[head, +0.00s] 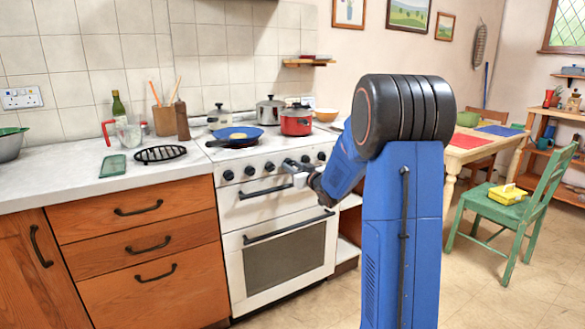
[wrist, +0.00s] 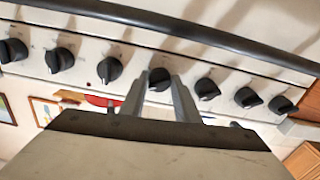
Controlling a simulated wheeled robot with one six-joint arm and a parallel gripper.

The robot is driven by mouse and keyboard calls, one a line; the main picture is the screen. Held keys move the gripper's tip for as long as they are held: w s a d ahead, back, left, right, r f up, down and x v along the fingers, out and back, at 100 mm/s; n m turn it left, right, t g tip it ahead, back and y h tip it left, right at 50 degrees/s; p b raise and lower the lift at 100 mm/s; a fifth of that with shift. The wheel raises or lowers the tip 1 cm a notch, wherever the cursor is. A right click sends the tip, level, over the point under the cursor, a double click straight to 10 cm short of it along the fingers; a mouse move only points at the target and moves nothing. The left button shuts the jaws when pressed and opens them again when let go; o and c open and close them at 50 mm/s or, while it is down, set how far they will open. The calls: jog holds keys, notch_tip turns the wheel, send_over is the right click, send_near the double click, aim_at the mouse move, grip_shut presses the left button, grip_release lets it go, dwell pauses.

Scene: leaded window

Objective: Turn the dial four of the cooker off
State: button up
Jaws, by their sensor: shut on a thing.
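The white cooker (head: 285,262) stands in the middle of the head view with a row of dark dials along its front panel. My gripper (head: 289,166) reaches the panel near the middle of the row and covers the dial there. In the wrist view, dial four (wrist: 159,84), the black middle one of the row, sits between the two fingers of my gripper (wrist: 160,76). The fingers are shut on its sides. Several dials show free on either side, such as one on the left (wrist: 109,70) and one on the right (wrist: 207,88). The dial's marking is too small to read.
A blue pan (head: 234,134) and a red pot (head: 296,121) stand on the hob above the dials. The oven handle (head: 288,226) and a drawer handle (head: 265,190) jut out below the panel. A worktop (head: 60,172) adjoins on the left.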

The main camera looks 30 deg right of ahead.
jog(key=n, duration=0.5)
jog(key=shift+n, duration=0.4)
jog(key=n, duration=0.5)
jog(key=shift+n, duration=0.3)
jog(key=o, duration=1)
jog(key=shift+o, duration=0.2)
jog(key=shift+s+d, duration=0.1)
jog(key=shift+s, duration=0.45)
jog(key=s, duration=1.6)
jog(key=shift+s+d, duration=0.15)
jog(key=shift+d, duration=0.1)
